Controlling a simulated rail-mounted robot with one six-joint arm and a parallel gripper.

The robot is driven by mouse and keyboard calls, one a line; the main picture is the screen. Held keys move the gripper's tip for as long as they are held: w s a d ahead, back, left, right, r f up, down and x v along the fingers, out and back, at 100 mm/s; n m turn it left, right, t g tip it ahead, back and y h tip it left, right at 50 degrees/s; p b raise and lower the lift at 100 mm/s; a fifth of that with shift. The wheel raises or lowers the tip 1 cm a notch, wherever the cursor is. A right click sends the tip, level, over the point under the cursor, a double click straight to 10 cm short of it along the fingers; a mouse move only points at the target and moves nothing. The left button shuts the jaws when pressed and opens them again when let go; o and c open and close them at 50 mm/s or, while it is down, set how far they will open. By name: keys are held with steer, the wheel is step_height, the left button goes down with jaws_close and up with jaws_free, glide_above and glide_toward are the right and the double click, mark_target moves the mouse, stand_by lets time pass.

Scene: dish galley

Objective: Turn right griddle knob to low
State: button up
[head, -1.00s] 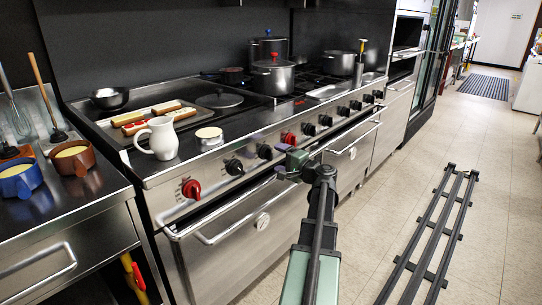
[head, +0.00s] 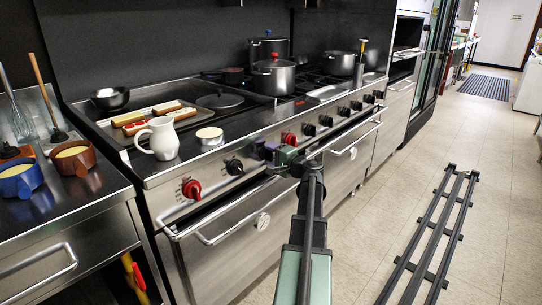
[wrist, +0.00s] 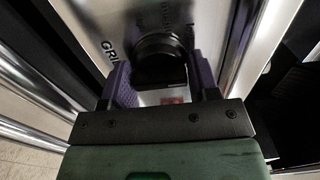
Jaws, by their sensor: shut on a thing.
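The griddle knob in my grasp is black and round; in the wrist view the knob (wrist: 160,62) sits on a steel panel with partly visible lettering starting "GRI". My gripper (wrist: 161,78) has one purple finger on each side of it and is shut on it. The held knob's pointer setting cannot be read.
The oven door handle (head: 215,239) runs below the knobs, close under my gripper. A white jug (head: 158,139) and a small round pale-topped dish (head: 209,135) stand near the range's front edge above. The aisle floor (head: 400,165) to the right is clear near the range.

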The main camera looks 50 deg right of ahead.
steer(key=shift+n, duration=3.2)
steer(key=o, duration=0.9)
steer(key=s, duration=0.7)
steer(key=s+a, duration=0.1)
steer(key=s, duration=0.2)
steer(key=shift+s, duration=0.4)
